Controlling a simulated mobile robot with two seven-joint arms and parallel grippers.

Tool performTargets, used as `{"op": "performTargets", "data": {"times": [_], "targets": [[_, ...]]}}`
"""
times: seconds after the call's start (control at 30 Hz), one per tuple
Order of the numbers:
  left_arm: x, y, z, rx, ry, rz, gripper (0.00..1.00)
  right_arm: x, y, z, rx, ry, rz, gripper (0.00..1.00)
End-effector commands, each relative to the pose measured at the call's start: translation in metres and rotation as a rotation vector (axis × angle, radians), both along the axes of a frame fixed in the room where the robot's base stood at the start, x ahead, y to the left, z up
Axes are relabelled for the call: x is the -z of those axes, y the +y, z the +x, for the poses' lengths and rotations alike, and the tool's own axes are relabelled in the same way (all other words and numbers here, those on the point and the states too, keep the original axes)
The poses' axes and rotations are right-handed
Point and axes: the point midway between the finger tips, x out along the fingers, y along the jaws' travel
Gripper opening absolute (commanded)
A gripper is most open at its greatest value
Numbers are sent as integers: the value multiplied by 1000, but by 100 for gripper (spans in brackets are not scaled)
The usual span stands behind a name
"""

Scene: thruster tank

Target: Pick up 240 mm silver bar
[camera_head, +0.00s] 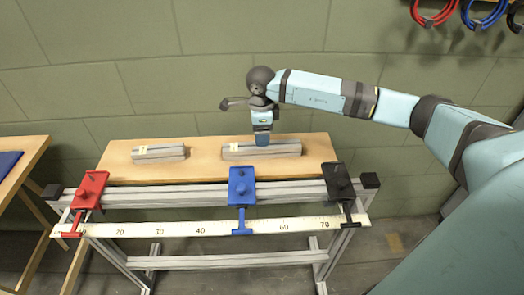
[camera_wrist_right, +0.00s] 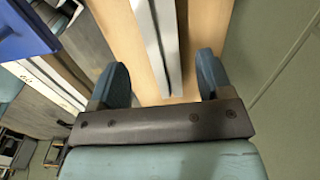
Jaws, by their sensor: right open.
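Two silver bars lie on the wooden bench top, each with a small pale label too small to read. The longer bar (camera_head: 278,150) is at the right and the shorter bar (camera_head: 165,153) at the left; I cannot read which is 240 mm. My right gripper (camera_head: 263,140) points down at the longer bar, near its middle. In the right wrist view, the open right gripper (camera_wrist_right: 162,75) has its blue fingers on either side of a silver bar (camera_wrist_right: 150,30), with gaps between. Whether the fingertips reach down beside it is unclear. My left gripper is out of view.
The wooden top (camera_head: 115,172) sits behind a metal frame with a ruler strip (camera_head: 180,228). Red (camera_head: 88,190), blue (camera_head: 241,188) and black (camera_head: 337,182) clamps stand along its front. A wall is close behind. Another table (camera_head: 22,160) is at the left.

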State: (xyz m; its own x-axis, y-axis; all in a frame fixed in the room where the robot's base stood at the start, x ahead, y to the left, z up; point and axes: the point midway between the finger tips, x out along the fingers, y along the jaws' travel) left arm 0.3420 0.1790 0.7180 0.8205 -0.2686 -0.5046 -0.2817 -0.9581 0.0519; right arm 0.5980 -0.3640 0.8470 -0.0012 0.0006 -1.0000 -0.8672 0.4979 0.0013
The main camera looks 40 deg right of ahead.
Motion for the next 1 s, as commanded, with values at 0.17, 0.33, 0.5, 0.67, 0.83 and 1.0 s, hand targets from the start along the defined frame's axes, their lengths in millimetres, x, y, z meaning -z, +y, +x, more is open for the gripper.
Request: {"op": "performTargets", "data": {"times": [0.17,0.33,0.5,0.67,0.83,1.0], "targets": [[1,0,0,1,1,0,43,10,0,0,0,-1,0,72],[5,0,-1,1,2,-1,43,28,-1,-1,1,2,0,72],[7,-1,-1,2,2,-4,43,54,-3,-1,0,1,0,72],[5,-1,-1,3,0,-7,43,61,-3,0,0,-1,0,72],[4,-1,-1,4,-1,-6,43,61,-3,0,0,-1,0,63],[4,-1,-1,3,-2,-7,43,61,-3,0,0,-1,0,24]]}}
